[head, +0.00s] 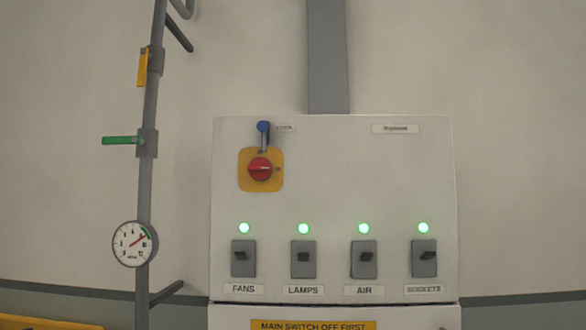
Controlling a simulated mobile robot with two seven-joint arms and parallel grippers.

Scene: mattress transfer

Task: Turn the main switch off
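The main switch (260,169) is a red rotary knob on a yellow plate, at the upper left of a white wall panel (350,200). A light mark on the knob runs about level, toward a small mark at its right. A blue-tipped lever (263,128) stands upright just above the knob, next to a small label too blurred to read. Below are several grey switches labelled FANS (243,258), LAMPS (303,259), AIR (364,259) and SOCKETS (424,258). A green lamp glows above each. Neither of my grippers is in view.
A grey pipe (148,190) runs up the wall left of the panel, with a round gauge (135,243), a green handle (122,140) and a yellow handle (142,67). A yellow sign (313,325) below reads MAIN SWITCH OFF FIRST. The panel front is unobstructed.

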